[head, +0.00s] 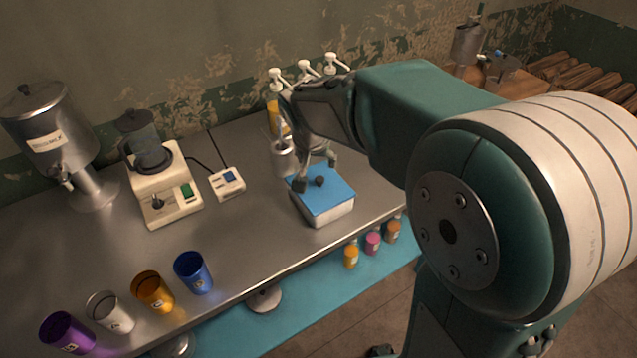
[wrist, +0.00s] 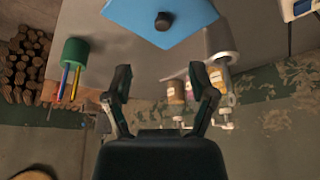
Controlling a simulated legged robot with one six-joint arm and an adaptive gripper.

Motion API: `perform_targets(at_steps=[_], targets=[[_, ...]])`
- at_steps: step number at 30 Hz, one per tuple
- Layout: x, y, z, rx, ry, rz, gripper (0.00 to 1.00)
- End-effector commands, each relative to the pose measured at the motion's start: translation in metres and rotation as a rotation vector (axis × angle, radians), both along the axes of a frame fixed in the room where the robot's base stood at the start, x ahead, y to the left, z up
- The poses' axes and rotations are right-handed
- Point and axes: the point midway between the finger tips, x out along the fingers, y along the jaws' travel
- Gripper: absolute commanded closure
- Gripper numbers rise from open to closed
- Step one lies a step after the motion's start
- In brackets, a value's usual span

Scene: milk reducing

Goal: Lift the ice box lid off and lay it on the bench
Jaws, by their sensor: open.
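The ice box (head: 329,212) is a white box at the right part of the metal bench (head: 240,255). Its blue lid (head: 330,198) lies on top, with a dark round knob (head: 319,182) standing up from it. In the wrist view the blue lid (wrist: 150,22) and its knob (wrist: 163,21) show at the top edge. My gripper (head: 315,176) is over the lid's back left part, close to the knob. In the wrist view my gripper (wrist: 160,85) has its fingers spread, with nothing between them. The knob lies beyond the fingertips there. I cannot tell if a finger touches the lid.
A metal cup (head: 283,158) and pump bottles (head: 303,72) stand behind the box. A blender (head: 155,175), a switch box (head: 227,184) and a steel dispenser (head: 52,130) stand left. Several coloured cups (head: 193,272) line the front left edge. The middle bench is clear.

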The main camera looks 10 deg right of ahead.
Motion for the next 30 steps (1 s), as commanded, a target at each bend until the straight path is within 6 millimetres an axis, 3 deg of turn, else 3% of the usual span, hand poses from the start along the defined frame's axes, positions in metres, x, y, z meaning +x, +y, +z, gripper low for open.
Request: perform_targets(at_steps=[5,12,30], targets=[[0.013,0.001,-0.014,0.001,0.004,-0.023,0.27],[0.026,-0.007,-0.05,0.002,0.006,-0.023,0.27],[0.043,-0.019,-0.11,0.003,0.003,-0.021,0.27]])
